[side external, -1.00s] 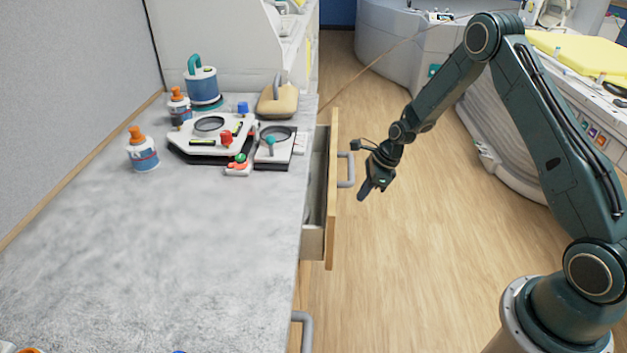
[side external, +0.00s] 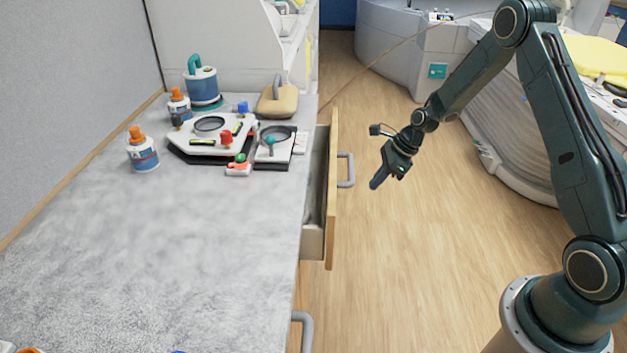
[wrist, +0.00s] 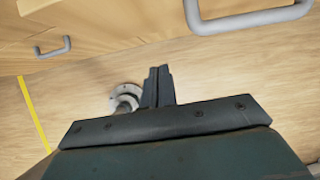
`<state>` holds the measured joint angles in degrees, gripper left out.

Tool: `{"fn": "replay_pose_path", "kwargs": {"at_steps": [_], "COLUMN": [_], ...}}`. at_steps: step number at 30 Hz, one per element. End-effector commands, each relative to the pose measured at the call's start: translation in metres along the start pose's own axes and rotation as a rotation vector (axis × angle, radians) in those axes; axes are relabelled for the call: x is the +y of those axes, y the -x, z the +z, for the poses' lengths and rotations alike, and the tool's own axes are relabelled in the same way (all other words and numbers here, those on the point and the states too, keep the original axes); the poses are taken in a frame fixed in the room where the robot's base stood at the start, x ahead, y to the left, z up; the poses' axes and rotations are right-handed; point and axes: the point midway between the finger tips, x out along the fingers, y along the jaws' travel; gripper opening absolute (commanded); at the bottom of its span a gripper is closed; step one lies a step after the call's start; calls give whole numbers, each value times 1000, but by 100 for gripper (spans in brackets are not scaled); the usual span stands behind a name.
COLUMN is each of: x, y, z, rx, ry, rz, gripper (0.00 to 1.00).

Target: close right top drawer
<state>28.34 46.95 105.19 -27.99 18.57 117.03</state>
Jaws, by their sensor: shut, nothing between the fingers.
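The open drawer (side external: 333,200) sticks out from under the grey worktop in the side view. Its wooden front carries a grey handle (side external: 347,170), and part of its inside shows. My gripper (side external: 377,182) hangs over the floor to the right of the drawer front, apart from the handle, with its fingers shut and empty. In the wrist view my gripper (wrist: 158,72) shows its fingers together. A grey handle (wrist: 245,18) on a wooden front lies at the upper right there, and a smaller handle (wrist: 53,47) sits at the upper left.
The worktop (side external: 180,250) holds bottles (side external: 143,153), a blue canister (side external: 202,86) and a white device (side external: 212,137). Another handle (side external: 302,330) shows below the worktop's front edge. Open wooden floor (side external: 430,270) lies between the cabinet and my base.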

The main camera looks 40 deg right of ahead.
Motion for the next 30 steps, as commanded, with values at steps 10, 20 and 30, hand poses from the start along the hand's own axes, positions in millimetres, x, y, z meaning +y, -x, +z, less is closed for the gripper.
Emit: {"fn": "replay_pose_path", "kwargs": {"at_steps": [10,20,30], "x": [-4,-6,-6], "y": [0,1,-20], "z": [-33,-35,-28], "rx": [-267,-312,-310], "ry": [-8,-6,-5], "rz": [-12,-23,-21], "gripper": [0,0,0]}}
